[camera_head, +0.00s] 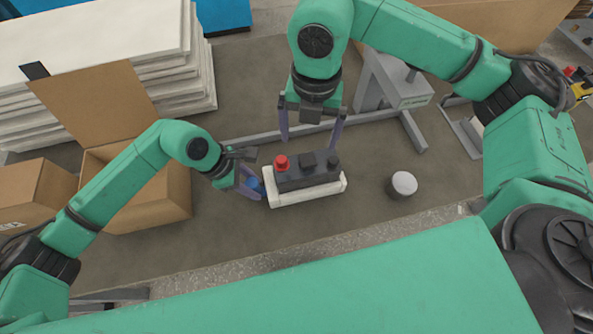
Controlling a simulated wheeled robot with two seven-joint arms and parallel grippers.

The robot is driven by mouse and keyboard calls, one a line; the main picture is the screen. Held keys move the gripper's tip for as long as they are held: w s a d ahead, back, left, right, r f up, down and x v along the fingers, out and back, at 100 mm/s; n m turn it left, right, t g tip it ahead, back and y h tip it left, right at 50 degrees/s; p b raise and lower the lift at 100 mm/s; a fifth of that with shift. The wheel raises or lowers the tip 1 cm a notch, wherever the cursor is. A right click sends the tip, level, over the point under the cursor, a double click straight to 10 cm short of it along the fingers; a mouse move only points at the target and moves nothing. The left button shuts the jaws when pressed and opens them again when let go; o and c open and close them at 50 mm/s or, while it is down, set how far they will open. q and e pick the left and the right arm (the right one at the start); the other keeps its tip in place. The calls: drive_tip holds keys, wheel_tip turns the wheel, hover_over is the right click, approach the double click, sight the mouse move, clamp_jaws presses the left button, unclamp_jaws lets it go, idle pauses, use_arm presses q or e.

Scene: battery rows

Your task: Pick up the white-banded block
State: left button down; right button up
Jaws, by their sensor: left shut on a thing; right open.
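My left gripper (251,184) is low at the left end of a white tray (305,193), shut on a small blue thing (257,187) that its fingers partly hide. On the tray is a dark holder (310,181) with a red round-topped piece (281,162) at its left and two dark pieces (306,160) further right. My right gripper (311,130) is open and empty, pointing down just behind the tray, with its fingers wide apart. I cannot make out a white band on any block at this size.
A dark cylinder with a white top (403,184) stands right of the tray. An open cardboard box (150,200) is at the left, with stacked white boards (110,60) behind it. A grey metal stand (395,95) is behind right. The table front is clear.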

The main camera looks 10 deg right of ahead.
sight(305, 167)
drive_tip(key=n, duration=0.6)
drive_tip(key=shift+f+y, duration=0.25)
drive_tip(key=shift+y, duration=0.05)
drive_tip(key=n, duration=0.6)
drive_tip(key=shift+w+d+f+n, duration=0.1)
drive_tip(key=shift+d+f+n, duration=0.15)
drive_tip(key=shift+n, duration=0.05)
drive_tip(key=n, duration=0.6)
drive_tip(key=shift+d+f+y, duration=0.2)
drive_tip(key=shift+f+y, duration=0.05)
drive_tip(key=shift+y, duration=0.15)
drive_tip(key=n, duration=0.3)
drive_tip(key=shift+w+d+f, duration=0.1)
drive_tip(key=shift+d, duration=0.1)
drive_tip(key=shift+f+n, duration=0.15)
drive_tip(key=shift+n, duration=0.35)
drive_tip(key=f, duration=0.4)
drive_tip(key=a+f, duration=0.1)
drive_tip(key=f, duration=0.6)
drive_tip(key=shift+s+a+f, duration=0.2)
drive_tip(key=shift+a+f, duration=0.15)
clamp_jaws()
drive_tip(key=shift+w+r, duration=0.1)
drive_tip(key=shift+r, duration=0.05)
